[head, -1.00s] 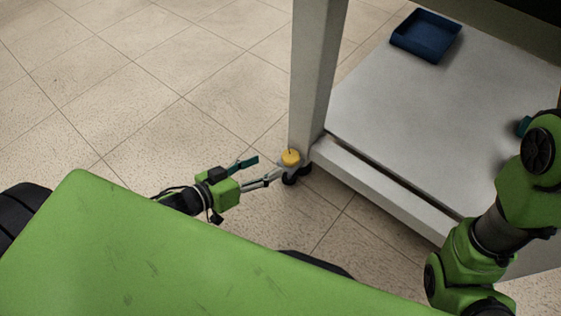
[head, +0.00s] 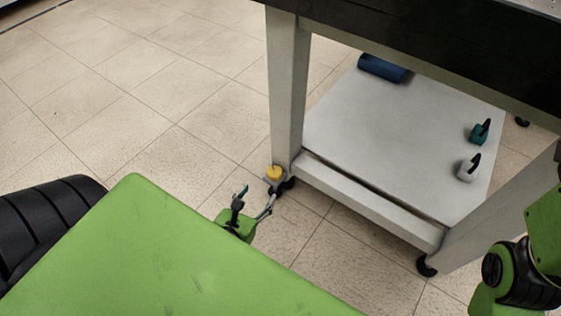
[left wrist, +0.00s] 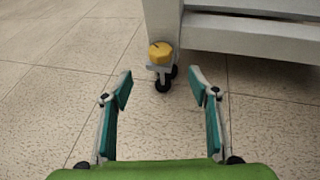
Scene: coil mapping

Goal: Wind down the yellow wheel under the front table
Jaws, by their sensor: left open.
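The yellow wheel (head: 274,172) sits low at the foot of the front table's near-left leg (head: 287,95), just above a black caster. In the left wrist view the yellow wheel (left wrist: 160,53) shows ahead, a little above the gap between my fingers. My left gripper (head: 258,194) is low by the floor, close to the wheel in the head view. In the left wrist view my left gripper (left wrist: 160,90) is open and empty, its teal finger pads spread on both sides, apart from the wheel. My right gripper is out of view; only part of that arm shows.
The table's white lower shelf (head: 380,135) holds a blue bin (head: 383,68), a teal object (head: 480,132) and a white object (head: 467,168). Another black caster (head: 427,266) stands at the near-right leg. Tiled floor (head: 150,110) left of the table is clear.

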